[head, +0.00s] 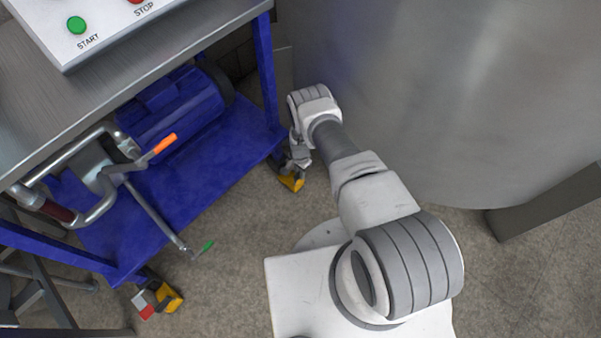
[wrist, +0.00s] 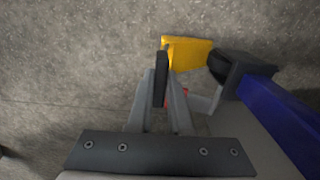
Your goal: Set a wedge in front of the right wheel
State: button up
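A yellow wedge (head: 291,183) lies at floor level by the right wheel of the blue cart, and shows in the wrist view (wrist: 188,53). My gripper (head: 299,160) reaches down beside it. In the wrist view my gripper's fingers (wrist: 160,80) close on a dark upright part that appears to belong to the wedge. The black right wheel (wrist: 218,67) sits just to the right of the wedge's yellow end. I cannot tell whether they touch. In the head view this wheel is mostly hidden. Another yellow wedge (head: 170,298) lies at the left wheel.
The blue cart (head: 195,185) carries a blue motor (head: 172,115) and pipework under a steel top (head: 60,110). Its blue leg (wrist: 275,110) is close to the gripper's right. A large steel tank (head: 440,100) stands behind my arm.

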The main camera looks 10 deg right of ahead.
jog(key=o, duration=0.5)
jog(key=shift+r, duration=0.15)
notch_tip(320, 180, up, 17)
jog(key=p, duration=0.7)
jog(key=shift+r, duration=0.1)
